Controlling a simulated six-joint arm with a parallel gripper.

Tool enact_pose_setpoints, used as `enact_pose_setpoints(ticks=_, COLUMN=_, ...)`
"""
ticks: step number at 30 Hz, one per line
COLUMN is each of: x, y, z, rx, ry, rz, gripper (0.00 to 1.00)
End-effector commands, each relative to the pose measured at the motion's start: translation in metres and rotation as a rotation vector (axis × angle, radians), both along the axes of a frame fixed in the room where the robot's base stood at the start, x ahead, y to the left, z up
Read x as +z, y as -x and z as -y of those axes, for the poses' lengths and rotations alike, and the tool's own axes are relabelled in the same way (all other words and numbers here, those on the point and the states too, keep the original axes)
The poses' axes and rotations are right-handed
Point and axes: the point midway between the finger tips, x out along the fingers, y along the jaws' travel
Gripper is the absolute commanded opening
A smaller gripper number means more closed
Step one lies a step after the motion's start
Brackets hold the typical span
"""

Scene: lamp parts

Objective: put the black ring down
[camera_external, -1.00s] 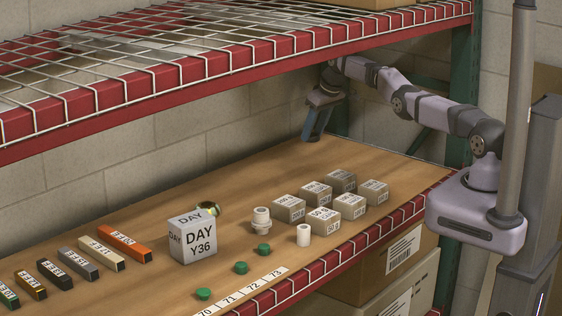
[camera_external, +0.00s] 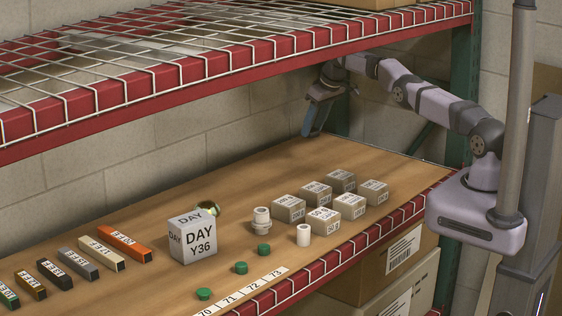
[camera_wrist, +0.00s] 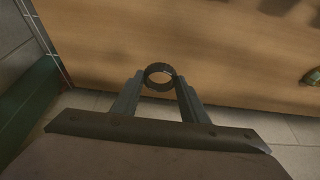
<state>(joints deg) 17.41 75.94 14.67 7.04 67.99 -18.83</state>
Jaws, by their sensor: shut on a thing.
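The black ring (camera_wrist: 160,69) shows in the wrist view, held between the two fingertips of my gripper (camera_wrist: 157,83). The ring's opening faces the camera and the wooden shelf shows through it. In the external view my gripper (camera_external: 309,134) points down at the far back of the shelf, close to the wall. There the ring is too small or hidden to make out. The height of the ring over the shelf is hard to tell.
The wooden shelf (camera_external: 350,238) has bare room near my gripper. Several grey labelled boxes (camera_external: 322,221) stand in front of it. White round parts (camera_external: 262,221), a large DAY cube (camera_external: 193,240), green caps (camera_external: 240,267) and coloured bars (camera_external: 123,244) lie further left. A wire rack (camera_external: 240,58) hangs above.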

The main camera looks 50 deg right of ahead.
Motion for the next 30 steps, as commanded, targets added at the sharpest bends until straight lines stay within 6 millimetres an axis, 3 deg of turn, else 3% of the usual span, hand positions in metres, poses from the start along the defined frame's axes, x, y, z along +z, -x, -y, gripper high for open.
enact_pose_setpoints(ticks=7, x=-0.003, y=0.0, z=0.0, rx=0.001, ry=-0.001, rz=0.0, gripper=0.19)
enact_pose_setpoints(ticks=18, x=-0.051, y=0.001, z=0.0, rx=0.001, ry=-0.001, rz=-0.001, gripper=0.19)
enact_pose_setpoints(ticks=30, x=-0.067, y=0.001, z=0.0, rx=0.002, ry=-0.001, rz=-0.001, gripper=0.19)
